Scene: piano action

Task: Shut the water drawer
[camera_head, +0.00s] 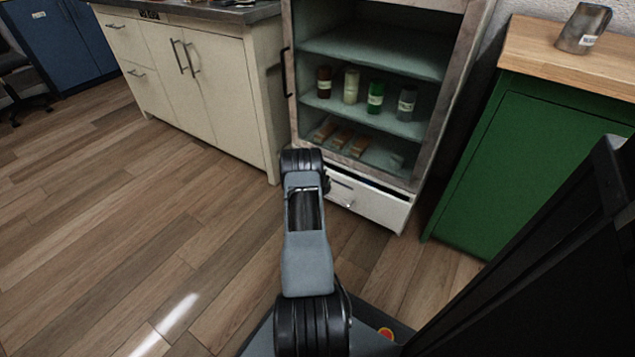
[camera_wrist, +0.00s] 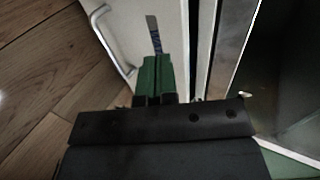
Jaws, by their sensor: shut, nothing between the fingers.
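The water drawer (camera_head: 372,206) is the white drawer at the bottom of the open-fronted cabinet in the head view. It stands slightly out, with a dark gap above its front. In the wrist view its pale front (camera_wrist: 128,38) fills the upper middle, with a bar handle (camera_wrist: 106,38) at the left and a dark gap to the right. My gripper (camera_wrist: 153,62) shows green fingers, shut and empty, over the drawer front. I cannot tell whether they touch it. In the head view my arm hides the gripper and part of the drawer.
The cabinet (camera_head: 300,72) above the drawer holds several jars and small items on shelves. A cream cupboard (camera_head: 225,85) stands at the left and a green cabinet (camera_head: 510,165) at the right. The wooden floor (camera_head: 120,220) at the left is clear.

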